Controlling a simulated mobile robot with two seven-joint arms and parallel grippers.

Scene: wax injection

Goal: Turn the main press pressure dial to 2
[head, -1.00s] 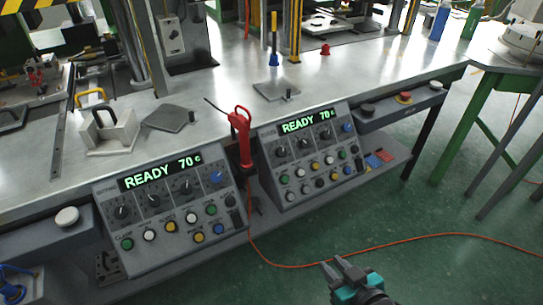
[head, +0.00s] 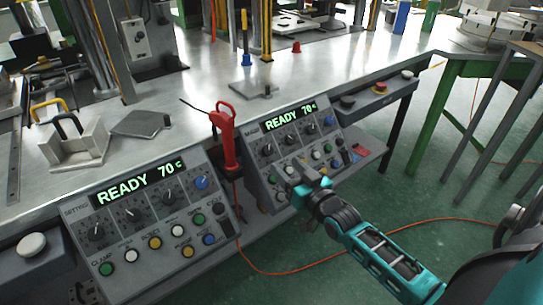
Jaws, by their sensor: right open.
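The left panel (head: 75,212) reads the same and has black dials (head: 131,214) too. Which dial is the main press pressure dial, and its setting, are too small to read. My right gripper (head: 302,179) is open and empty, in front of the right panel's lower buttons, hiding some. My left gripper is out of view.
A red-handled tool (head: 225,135) stands upright between the panels. An orange cable (head: 300,268) runs over the green floor. A green-legged table (head: 440,100) stands at right.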

